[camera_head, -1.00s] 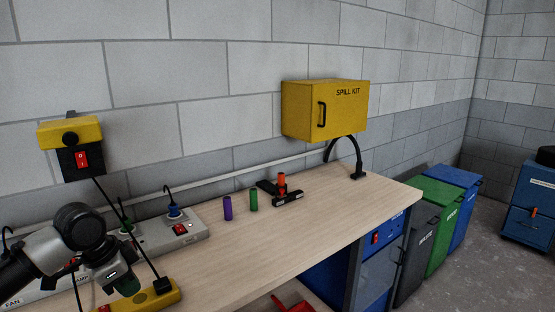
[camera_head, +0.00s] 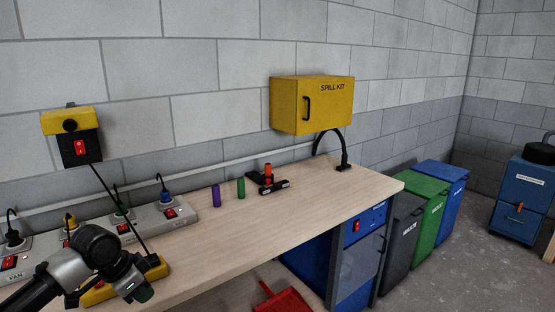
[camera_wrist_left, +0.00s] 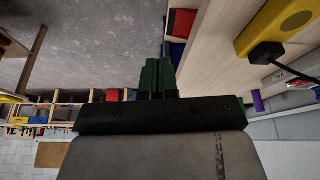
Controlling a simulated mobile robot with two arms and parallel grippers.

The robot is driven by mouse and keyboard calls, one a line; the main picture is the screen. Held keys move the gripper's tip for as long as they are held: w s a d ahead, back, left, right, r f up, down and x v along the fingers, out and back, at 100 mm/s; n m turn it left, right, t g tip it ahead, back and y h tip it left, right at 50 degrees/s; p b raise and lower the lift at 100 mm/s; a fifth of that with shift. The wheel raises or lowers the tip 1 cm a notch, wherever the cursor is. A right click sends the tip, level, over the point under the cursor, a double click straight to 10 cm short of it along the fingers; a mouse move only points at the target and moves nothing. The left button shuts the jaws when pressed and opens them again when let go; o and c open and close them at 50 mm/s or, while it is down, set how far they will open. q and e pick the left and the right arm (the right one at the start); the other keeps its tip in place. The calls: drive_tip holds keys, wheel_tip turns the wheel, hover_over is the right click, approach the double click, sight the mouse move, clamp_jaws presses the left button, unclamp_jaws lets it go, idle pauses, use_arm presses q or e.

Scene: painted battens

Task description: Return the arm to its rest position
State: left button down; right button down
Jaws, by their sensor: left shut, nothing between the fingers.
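My left gripper (camera_head: 143,293) is at the lower left of the head view, in front of the workbench (camera_head: 240,235) and close to a yellow box (camera_head: 100,292) on its front edge. In the left wrist view its green fingers (camera_wrist_left: 157,75) are together with nothing between them. The bench top and the yellow box (camera_wrist_left: 285,28) show to the right there, apart from the fingers. My right gripper is in neither view.
Power strips with plugs (camera_head: 165,220) line the bench's left rear. A purple cylinder (camera_head: 216,196), a green cylinder (camera_head: 241,188) and a black stand with an orange piece (camera_head: 268,180) stand mid-bench. A yellow spill kit cabinet (camera_head: 312,105) hangs above. Bins (camera_head: 428,205) stand right.

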use_arm(q)
wheel_tip(320, 180, down, 24)
drive_tip(key=n+t+y, duration=0.1)
drive_tip(key=n+t, duration=0.1)
drive_tip(key=n, duration=0.3)
drive_tip(key=s+a+f, duration=0.1)
drive_tip(key=s+f, duration=0.6)
drive_tip(key=f, duration=0.4)
drive_tip(key=s+d+f+n+g+y, duration=0.2)
drive_tip(key=s+f, duration=1.4)
drive_tip(key=s, duration=0.4)
drive_tip(key=s+d+f+g, duration=0.1)
drive_tip(key=s+d+f, duration=0.1)
drive_tip(key=s, duration=0.9)
drive_tip(key=s+d+f, duration=0.3)
drive_tip(key=s, duration=0.8)
drive_tip(key=shift+f+g, duration=0.2)
drive_tip(key=shift+g, duration=0.2)
